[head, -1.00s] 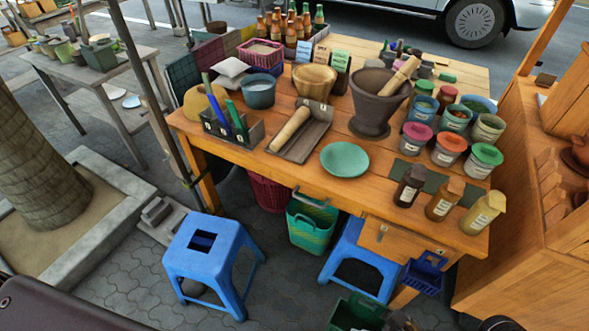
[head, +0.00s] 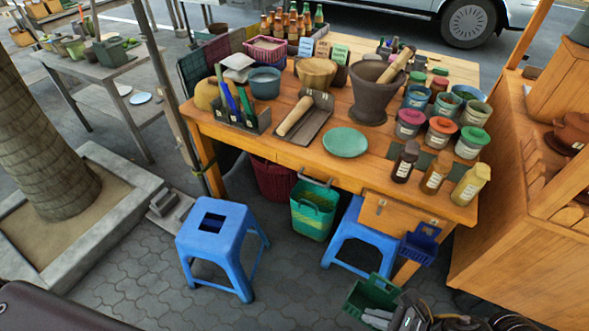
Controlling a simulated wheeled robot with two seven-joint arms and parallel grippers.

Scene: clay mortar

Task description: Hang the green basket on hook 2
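A dark green basket (head: 370,297) is at the bottom right of the head view, tilted, in front of the right blue stool. My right gripper (head: 380,317) is at its lower right side and appears shut on it; the exact contact is hard to see. A brighter green basket (head: 313,210) hangs by its handle at the table's front, left of the drawer. A small blue basket (head: 420,244) hangs at the table's right front corner. A small hook (head: 381,205) shows on the drawer front; its number is too small to read. My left gripper is out of view.
The wooden table (head: 270,150) is crowded with a mortar (head: 375,98), a green plate (head: 345,142), jars and bottles. Blue stools stand at the front left (head: 215,240) and below the drawer (head: 362,237). A wooden cabinet (head: 530,240) stands at the right. Paving (head: 290,290) between the stools is clear.

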